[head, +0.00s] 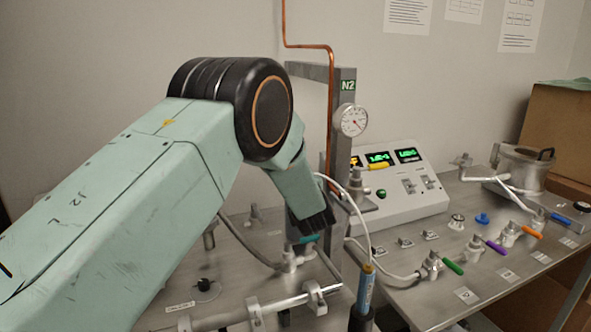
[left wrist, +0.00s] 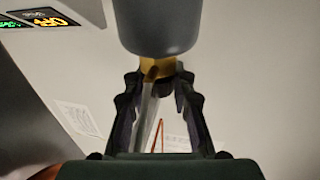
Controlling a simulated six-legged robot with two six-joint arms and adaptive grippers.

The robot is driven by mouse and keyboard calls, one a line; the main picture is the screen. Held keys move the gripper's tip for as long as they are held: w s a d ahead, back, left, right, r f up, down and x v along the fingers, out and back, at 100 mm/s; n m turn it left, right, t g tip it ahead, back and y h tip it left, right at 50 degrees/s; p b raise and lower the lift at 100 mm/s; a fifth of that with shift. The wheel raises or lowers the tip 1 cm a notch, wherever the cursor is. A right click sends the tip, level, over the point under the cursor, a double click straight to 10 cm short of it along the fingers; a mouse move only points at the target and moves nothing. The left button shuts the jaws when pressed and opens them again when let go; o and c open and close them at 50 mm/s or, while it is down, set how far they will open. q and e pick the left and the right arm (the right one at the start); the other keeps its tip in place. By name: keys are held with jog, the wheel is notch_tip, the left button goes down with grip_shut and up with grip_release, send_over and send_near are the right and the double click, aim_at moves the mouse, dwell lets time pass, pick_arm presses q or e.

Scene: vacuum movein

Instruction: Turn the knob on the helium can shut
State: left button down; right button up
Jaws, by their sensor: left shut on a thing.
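In the left wrist view a smooth grey rounded body (left wrist: 157,28), which I take for the helium can, fills the top middle. A brass-coloured knob or neck (left wrist: 157,67) joins it. My left gripper (left wrist: 163,76) has a finger on each side of this brass piece and is shut on it. In the head view my left gripper (head: 313,222) reaches down past the front of the post; its dark fingers are partly seen and the grip itself is hidden. I cannot make out the grey can there. My right gripper is not in view.
A grey post with an N2 label (head: 348,86), a gauge (head: 353,120) and a copper pipe (head: 331,80) stand by my arm. A blue cylinder (head: 366,289) with a thin hose rises in front. The metal bench carries a control box (head: 402,190) and several colour-handled valves.

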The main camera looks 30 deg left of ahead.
pick_arm(q)
jog(key=shift+f, duration=0.2)
dwell(1.0)
jog(key=c, duration=1.5)
grip_release()
jog(key=o, duration=0.4)
jog(key=shift+r, duration=0.15)
jog(key=shift+s+d, duration=0.1)
jog(key=v, duration=1.1)
jog(key=shift+s+d, duration=0.25)
jog(key=shift+d, duration=0.1)
